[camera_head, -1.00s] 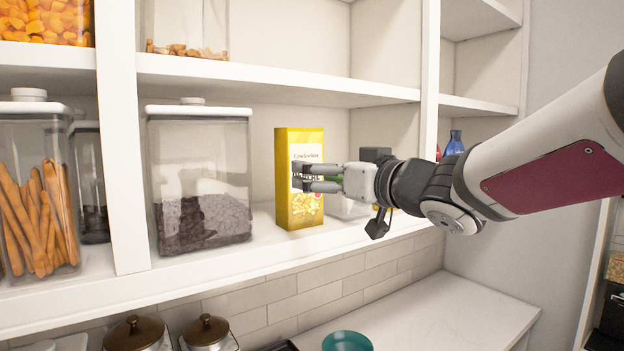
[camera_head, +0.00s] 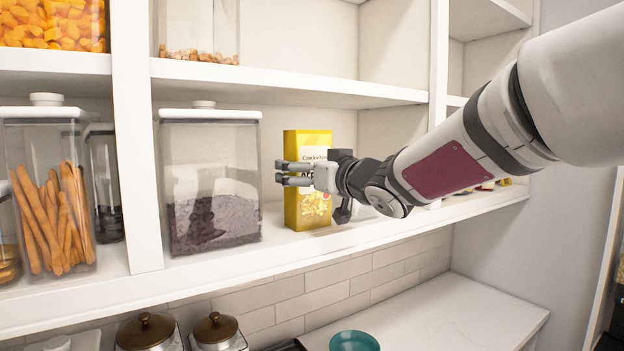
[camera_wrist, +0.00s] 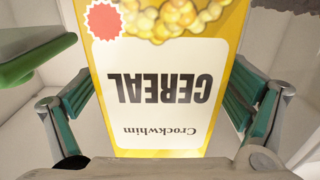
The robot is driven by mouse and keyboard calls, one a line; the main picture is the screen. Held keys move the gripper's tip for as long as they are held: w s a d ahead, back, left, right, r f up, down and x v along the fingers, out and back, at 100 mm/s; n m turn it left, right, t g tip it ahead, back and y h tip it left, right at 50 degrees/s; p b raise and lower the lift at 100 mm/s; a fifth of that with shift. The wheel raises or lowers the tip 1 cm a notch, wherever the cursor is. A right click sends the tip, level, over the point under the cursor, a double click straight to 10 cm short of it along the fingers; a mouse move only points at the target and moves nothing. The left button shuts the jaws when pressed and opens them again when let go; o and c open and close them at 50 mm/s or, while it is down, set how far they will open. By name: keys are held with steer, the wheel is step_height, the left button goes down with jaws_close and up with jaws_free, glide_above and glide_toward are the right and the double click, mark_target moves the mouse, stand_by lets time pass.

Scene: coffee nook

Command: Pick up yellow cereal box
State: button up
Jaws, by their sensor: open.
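The yellow cereal box (camera_head: 306,212) stands upright on the middle shelf, right of a large dark-filled canister. My gripper (camera_head: 279,174) is in front of the box in the head view and hides part of its label. In the wrist view the box (camera_wrist: 160,100) appears upside down, with its "Crockwhim CEREAL" label between the two spread fingers of my gripper (camera_wrist: 160,104). Gaps show between each finger and the sides of the box. The gripper is open and holds nothing.
The clear canister (camera_head: 210,185) with a white lid stands close left of the box. The upper shelf edge (camera_head: 290,88) runs above. A green object (camera_wrist: 25,55) shows at the left of the wrist view. A teal bowl (camera_head: 354,341) sits on the counter below.

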steer(key=c, duration=1.4)
steer(key=shift+r, duration=0.15)
